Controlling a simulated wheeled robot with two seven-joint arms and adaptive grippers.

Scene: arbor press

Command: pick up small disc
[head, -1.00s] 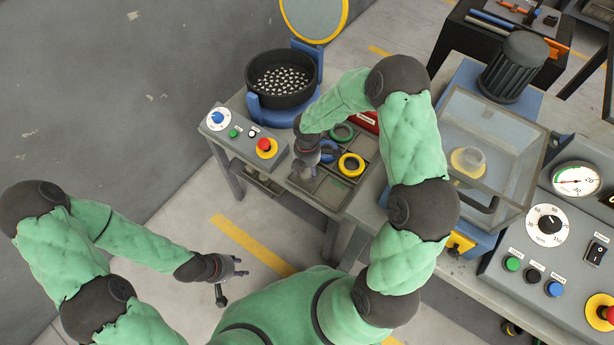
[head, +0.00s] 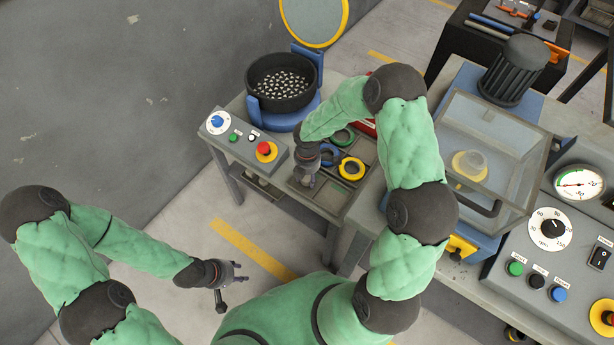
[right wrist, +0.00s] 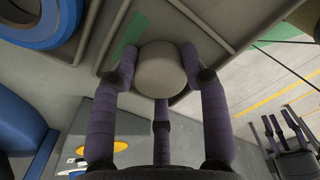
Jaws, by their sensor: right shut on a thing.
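The small disc (right wrist: 160,70) is a plain grey round piece in the right wrist view. The purple-grey fingers of my right gripper (right wrist: 162,88) are closed around it, on both sides and from below. In the head view my right gripper (head: 306,182) points down at the near left compartment of the sorting tray (head: 331,191), and the disc is hidden or too small to make out there. Whether the disc touches the tray floor I cannot tell. My left gripper (head: 240,272) is empty, fingers apart, above the floor at lower left.
A green ring (head: 343,136), a blue ring (head: 331,156) and a yellow ring (head: 351,168) lie in other tray compartments. A control box (head: 244,141) with a red button stands left of the tray. A clear-covered press (head: 490,150) stands right.

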